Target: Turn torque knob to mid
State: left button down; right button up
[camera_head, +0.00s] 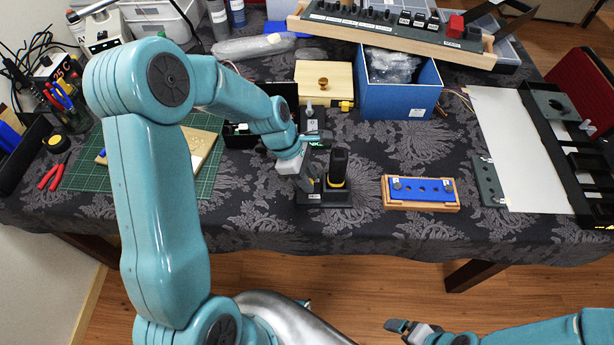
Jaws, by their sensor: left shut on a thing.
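A black tool with a yellow band (338,168) stands upright on a black base (330,196) near the front middle of the table. My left gripper (308,182) reaches down over the left part of this base, just left of the upright tool. Its jaws are shut on a small part there, which seems to be the torque knob. The fingers hide the knob, so its setting cannot be read. My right gripper (398,326) is low in front of the table, away from the tool. Its jaw opening is not clear.
A blue block in a wooden frame (421,191) lies right of the tool. A blue bin (400,92) and a wooden box with a brass knob (324,80) stand behind. A green cutting mat (86,172) lies left. Patterned cloth (370,225) is clear in front.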

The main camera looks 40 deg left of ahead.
pick_arm(q)
jog(key=m+g+p, duration=0.1)
jog(key=m, duration=0.1)
jog(key=shift+m, duration=0.3)
jog(key=m+g, duration=0.1)
jog(key=m, duration=0.1)
jog(key=shift+w+m, duration=0.1)
jog(key=shift+m, duration=0.2)
jog(key=m+g, duration=0.1)
jog(key=m, duration=0.2)
jog(key=m+g, duration=0.1)
jog(key=m, duration=0.2)
jog(key=shift+w+y+p, duration=0.1)
jog(key=shift+y+p, duration=0.2)
jog(key=shift+y, duration=0.1)
jog(key=c, duration=0.9)
grip_release()
